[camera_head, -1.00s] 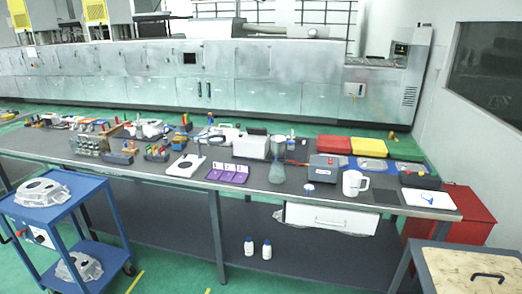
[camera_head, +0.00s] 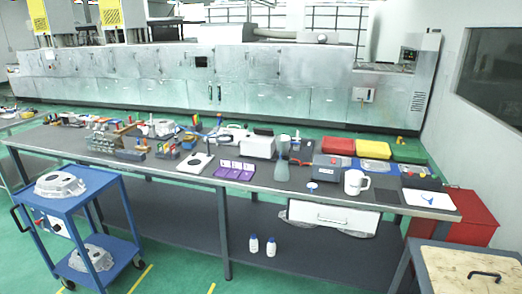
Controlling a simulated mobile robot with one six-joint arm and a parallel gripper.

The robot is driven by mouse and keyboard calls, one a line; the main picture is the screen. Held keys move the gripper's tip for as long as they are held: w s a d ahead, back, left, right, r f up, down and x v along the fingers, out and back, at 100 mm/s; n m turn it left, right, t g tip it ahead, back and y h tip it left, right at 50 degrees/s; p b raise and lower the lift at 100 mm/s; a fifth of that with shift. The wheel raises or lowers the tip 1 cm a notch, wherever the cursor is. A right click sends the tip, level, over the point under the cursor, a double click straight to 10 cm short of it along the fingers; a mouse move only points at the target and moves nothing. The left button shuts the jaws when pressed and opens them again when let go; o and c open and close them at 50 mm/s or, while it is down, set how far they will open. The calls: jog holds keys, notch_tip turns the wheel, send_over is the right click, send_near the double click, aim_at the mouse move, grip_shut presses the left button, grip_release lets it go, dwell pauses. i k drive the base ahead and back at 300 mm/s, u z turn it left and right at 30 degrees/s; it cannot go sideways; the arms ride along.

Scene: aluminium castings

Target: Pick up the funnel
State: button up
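A greyish, see-through hourglass shape stands upright on the long dark bench (camera_head: 240,199). Its upper part looks like a funnel (camera_head: 283,144), wide at the top and narrowing downward. Below it the shape widens into what looks like a conical flask (camera_head: 281,173). At this size I cannot tell exactly how the two parts meet. My gripper is not in view.
A blue cart (camera_head: 100,205) stands before the bench at left, a wooden-topped table (camera_head: 450,270) at front right.

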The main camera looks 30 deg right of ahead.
aim_at(283, 146)
jog(key=u, duration=0.35)
jog(key=i, duration=0.95)
jog(key=u, duration=0.1)
jog(key=k, duration=0.9)
jog(key=z, duration=0.15)
jog(key=i, duration=0.55)
